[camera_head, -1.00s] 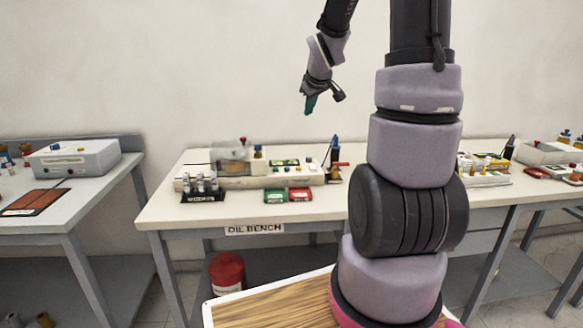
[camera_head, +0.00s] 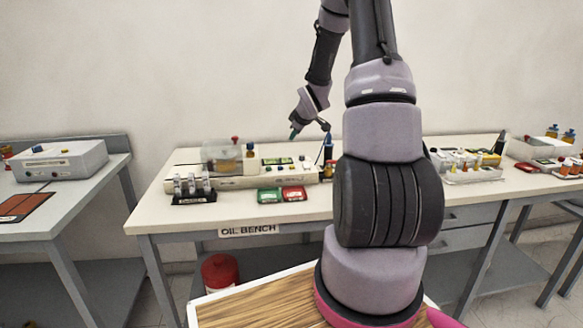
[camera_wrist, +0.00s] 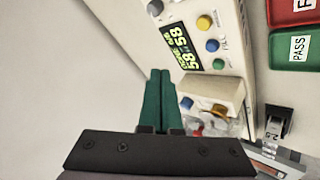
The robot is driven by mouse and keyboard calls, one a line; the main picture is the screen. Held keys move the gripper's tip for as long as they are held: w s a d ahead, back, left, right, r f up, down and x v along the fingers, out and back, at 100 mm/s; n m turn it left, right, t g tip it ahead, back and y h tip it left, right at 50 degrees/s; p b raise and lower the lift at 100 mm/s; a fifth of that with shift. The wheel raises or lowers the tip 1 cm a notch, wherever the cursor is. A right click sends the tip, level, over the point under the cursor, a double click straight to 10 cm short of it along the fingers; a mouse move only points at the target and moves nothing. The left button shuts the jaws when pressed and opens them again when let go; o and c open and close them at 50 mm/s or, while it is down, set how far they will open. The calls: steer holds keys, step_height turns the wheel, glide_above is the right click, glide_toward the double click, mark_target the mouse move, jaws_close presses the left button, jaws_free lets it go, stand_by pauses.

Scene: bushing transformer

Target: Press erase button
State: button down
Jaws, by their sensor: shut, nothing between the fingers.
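The long cream instrument (camera_head: 240,182) lies on the oil bench. In the wrist view its panel (camera_wrist: 218,10) carries a lit display (camera_wrist: 181,46), a yellow button (camera_wrist: 204,22), a blue button (camera_wrist: 212,46) and a green button (camera_wrist: 219,64). The labels are too small to read, so I cannot tell which one is the erase button. My gripper (camera_head: 293,134) hangs tilted above the instrument, apart from it. In the wrist view its green fingers (camera_wrist: 160,73) are shut together, empty, beside the instrument's edge.
A clear cup assembly (camera_head: 222,156) stands at the instrument's left part. A dark upright pen-like tool (camera_head: 328,150) stands at the right.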

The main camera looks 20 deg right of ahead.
glide_above(294, 170)
steer(key=shift+w+f, duration=0.15)
steer(key=shift+f, duration=4.25)
steer(key=shift+f, duration=0.4)
steer(key=shift+f, duration=0.45)
steer(key=shift+r, duration=0.85)
steer(key=shift+r, duration=0.1)
steer(key=shift+r, duration=2.45)
